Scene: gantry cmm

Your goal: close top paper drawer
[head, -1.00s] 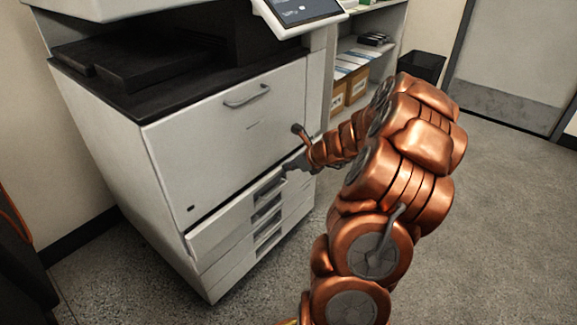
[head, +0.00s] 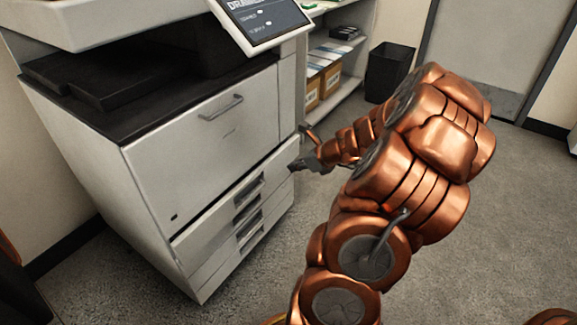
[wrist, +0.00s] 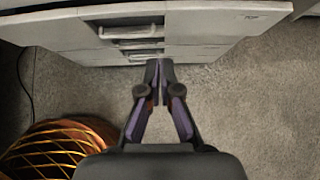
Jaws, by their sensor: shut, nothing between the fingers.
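The top paper drawer (head: 220,205) is the upper of several white drawer fronts low on the printer. It looks flush or nearly flush with the printer body; I cannot tell whether a small gap remains. Its recessed handle (head: 247,191) faces me, and the drawer front also shows along the top of the wrist view (wrist: 215,25). My gripper (head: 292,167) is near the right end of the drawer front. In the wrist view its fingertips (wrist: 159,64) are together and empty, just in front of the drawer fronts. I cannot tell whether they touch.
The large printer (head: 205,135) has a front panel with a bar handle and a tilted screen (head: 265,20). Shelves with boxes (head: 322,85) and a black bin (head: 390,72) stand behind. Grey floor (head: 480,250) is open at the right.

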